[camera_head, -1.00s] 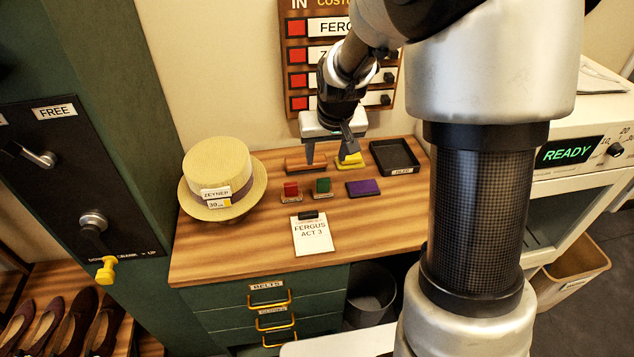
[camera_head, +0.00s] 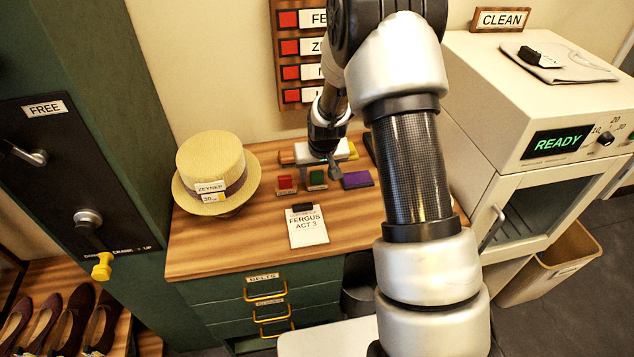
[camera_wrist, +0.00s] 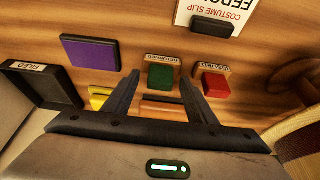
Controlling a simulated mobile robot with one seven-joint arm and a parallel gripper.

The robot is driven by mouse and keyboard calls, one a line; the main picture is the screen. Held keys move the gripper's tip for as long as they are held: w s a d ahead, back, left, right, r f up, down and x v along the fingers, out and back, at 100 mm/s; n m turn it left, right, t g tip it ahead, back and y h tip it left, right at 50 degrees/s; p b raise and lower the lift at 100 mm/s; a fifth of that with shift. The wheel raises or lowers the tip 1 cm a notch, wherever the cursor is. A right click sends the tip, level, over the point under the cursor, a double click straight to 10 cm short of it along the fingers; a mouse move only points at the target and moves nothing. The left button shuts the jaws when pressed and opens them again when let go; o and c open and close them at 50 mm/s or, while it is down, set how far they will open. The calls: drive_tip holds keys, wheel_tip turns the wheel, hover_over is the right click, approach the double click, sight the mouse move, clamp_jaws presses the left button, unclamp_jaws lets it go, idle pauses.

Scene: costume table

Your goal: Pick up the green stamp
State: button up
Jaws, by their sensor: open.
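The green stamp (camera_head: 317,178) stands on the wooden table between the red stamp (camera_head: 285,183) and the purple ink pad (camera_head: 357,179). In the wrist view the green stamp (camera_wrist: 161,77) lies just ahead of the fingertips, roughly centred between them, with a label along its far edge. My gripper (camera_head: 321,170) is over the table just behind the green stamp. Its two fingers are apart and empty in the wrist view (camera_wrist: 158,80). I cannot tell its exact height above the table.
The red stamp (camera_wrist: 215,85) is close beside the right finger in the wrist view. A yellow item (camera_wrist: 98,96) and an orange-brown block (camera_wrist: 160,108) lie behind. A black tray (camera_wrist: 45,85), a straw hat (camera_head: 212,172) and a costume slip (camera_head: 307,227) are also on the table.

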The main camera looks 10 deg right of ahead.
sight(317, 172)
drive_tip(key=shift+w+f, duration=0.2)
drive_tip(key=shift+f, duration=0.3)
drive_tip(key=c, duration=0.7)
drive_tip(key=shift+r, duration=0.15)
wheel_tip(317, 172, up, 10)
drive_tip(key=shift+f, duration=0.1)
